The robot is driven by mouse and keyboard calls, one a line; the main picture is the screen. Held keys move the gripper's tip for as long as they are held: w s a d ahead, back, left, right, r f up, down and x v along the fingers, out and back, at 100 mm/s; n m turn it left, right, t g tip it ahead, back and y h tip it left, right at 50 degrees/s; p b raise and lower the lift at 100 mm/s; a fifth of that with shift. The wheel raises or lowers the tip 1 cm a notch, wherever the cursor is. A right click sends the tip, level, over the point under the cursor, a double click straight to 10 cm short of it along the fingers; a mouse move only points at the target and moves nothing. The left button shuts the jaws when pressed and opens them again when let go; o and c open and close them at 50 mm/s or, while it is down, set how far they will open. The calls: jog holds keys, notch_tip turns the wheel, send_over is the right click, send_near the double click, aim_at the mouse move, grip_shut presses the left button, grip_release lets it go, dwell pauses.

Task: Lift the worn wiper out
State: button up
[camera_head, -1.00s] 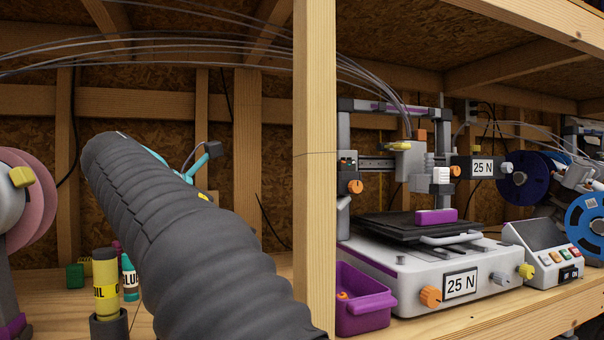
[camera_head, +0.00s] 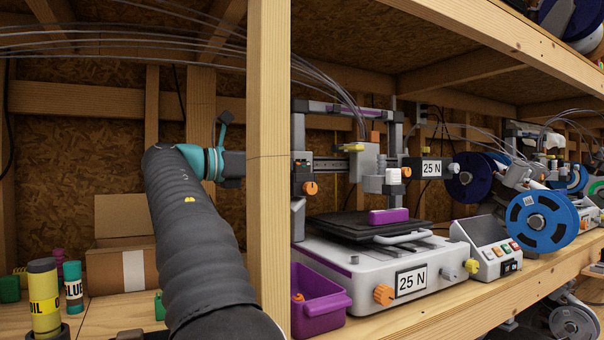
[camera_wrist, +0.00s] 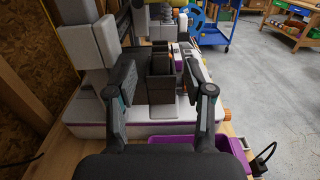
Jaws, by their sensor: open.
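My gripper (camera_wrist: 160,70) shows in the wrist view with its two fingers spread apart. A dark box-shaped part (camera_wrist: 158,92) with an open top stands between the fingers or just beyond them; I cannot tell whether they touch it. In the head view a wooden post hides the gripper, and only my arm shows. The printer (camera_head: 352,272), labelled 25 N, has a white base, a dark bed and a purple block (camera_head: 388,216) on the bed. Its base also shows in the wrist view (camera_wrist: 78,112). I cannot make out the worn wiper with certainty.
The wooden post (camera_head: 268,170) stands between my arm and the printer. A purple bin (camera_head: 318,312) sits at the printer's front left corner. A control box (camera_head: 485,248) and a blue spool (camera_head: 541,222) stand to the right. Bottles and a cardboard box (camera_head: 115,270) are at left.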

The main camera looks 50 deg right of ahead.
aim_at(301, 163)
jog(key=shift+b+x, duration=0.4)
jog(key=shift+x, duration=2.65)
jog(key=shift+r, duration=0.2)
grip_shut()
